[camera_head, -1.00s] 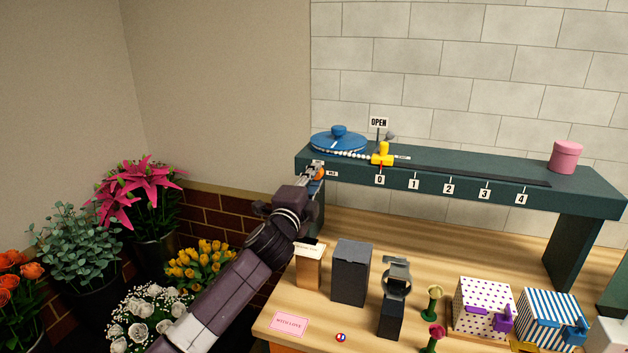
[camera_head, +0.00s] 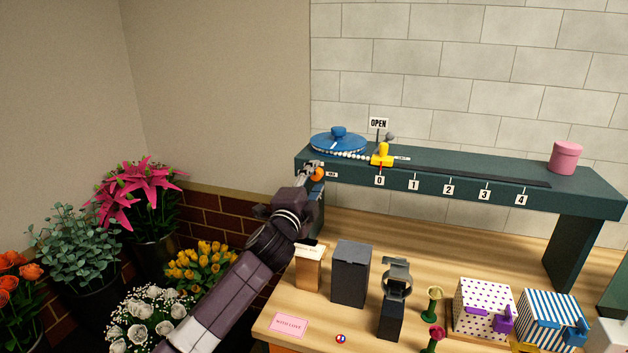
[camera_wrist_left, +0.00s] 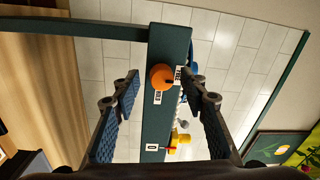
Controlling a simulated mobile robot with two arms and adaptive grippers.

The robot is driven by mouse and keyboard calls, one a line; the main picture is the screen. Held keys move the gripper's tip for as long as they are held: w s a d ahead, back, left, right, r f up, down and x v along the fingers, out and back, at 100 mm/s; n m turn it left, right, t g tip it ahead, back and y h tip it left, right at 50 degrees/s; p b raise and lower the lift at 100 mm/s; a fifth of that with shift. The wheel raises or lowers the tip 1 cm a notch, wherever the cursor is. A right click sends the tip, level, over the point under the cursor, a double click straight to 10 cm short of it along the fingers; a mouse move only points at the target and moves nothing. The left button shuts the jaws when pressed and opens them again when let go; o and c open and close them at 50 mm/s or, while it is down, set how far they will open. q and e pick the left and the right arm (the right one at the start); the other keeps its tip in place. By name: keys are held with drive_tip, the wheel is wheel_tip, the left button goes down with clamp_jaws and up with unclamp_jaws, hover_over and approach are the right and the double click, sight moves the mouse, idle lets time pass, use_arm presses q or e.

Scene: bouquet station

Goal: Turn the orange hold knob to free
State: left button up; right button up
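The orange hold knob (camera_head: 317,174) is on the front face of the dark green shelf, at its left end. In the left wrist view the knob (camera_wrist_left: 162,77) sits between two small white labels, HOLD (camera_wrist_left: 157,97) and FREE (camera_wrist_left: 178,75). I cannot clearly tell which label it points to. My left gripper (camera_head: 311,167) is at the knob, partly in front of it. In the left wrist view the left gripper (camera_wrist_left: 165,78) is open, its fingers on either side of the knob with visible gaps and nothing held. My right gripper is not in view.
The dark green shelf (camera_head: 590,200) carries a blue lidded wheel (camera_head: 338,140), a yellow slider (camera_head: 383,157) at mark 0 and a pink canister (camera_head: 565,156). Below, boxes including a dark one (camera_head: 350,273) stand on the wooden table. Potted flowers (camera_head: 140,205) are at the left.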

use_arm(q)
drive_tip(key=shift+s, duration=0.1)
drive_tip(key=v, duration=1.1)
drive_tip(key=shift+s, duration=0.4)
drive_tip(key=shift+a+f, duration=0.15)
drive_tip(key=shift+a, duration=0.05)
